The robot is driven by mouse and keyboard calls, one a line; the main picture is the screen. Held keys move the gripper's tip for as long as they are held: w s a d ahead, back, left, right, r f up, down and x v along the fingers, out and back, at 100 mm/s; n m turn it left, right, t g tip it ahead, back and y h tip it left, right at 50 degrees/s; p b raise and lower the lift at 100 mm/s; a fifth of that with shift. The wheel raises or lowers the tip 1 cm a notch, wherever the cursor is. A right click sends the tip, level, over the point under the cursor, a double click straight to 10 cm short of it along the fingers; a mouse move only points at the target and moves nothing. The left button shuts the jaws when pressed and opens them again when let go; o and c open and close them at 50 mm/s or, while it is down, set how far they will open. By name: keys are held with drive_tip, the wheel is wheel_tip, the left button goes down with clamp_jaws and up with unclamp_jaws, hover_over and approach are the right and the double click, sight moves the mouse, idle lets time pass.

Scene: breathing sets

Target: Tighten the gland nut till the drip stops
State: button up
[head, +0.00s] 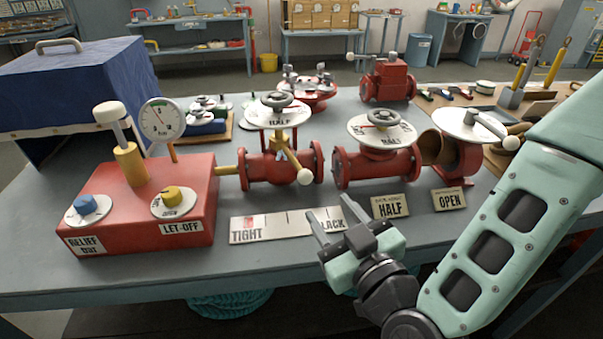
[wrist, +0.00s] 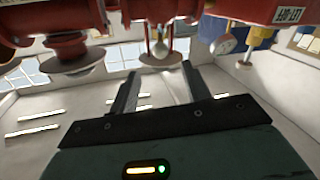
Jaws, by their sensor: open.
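A red valve (head: 262,172) stands at the middle of the bench, with a round dial (head: 277,112) marked HALF and a dark handwheel on top. Below the dial is a brass-coloured gland part (head: 278,140), which looks like the gland nut, with a lever ending in a white ball (head: 305,176). The lever slopes down toward the front right; what seems to be its ball shows in the wrist view (wrist: 161,51). My gripper (head: 326,216) is open and empty, in front of the valve and apart from it. Its fingers show in the wrist view (wrist: 161,82). I see no drip.
A plate (head: 290,222) marked TIGHT to SLACK lies before the valve, under my fingers. A red box (head: 140,205) with gauge and knobs stands left. Another red valve (head: 375,165) stands right, with HALF (head: 390,207) and OPEN (head: 449,199) plates in front.

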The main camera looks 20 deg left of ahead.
sight(308, 182)
drive_tip(key=p+x, duration=0.3)
drive_tip(key=x, duration=0.9)
drive_tip(key=shift+w+r, duration=0.1)
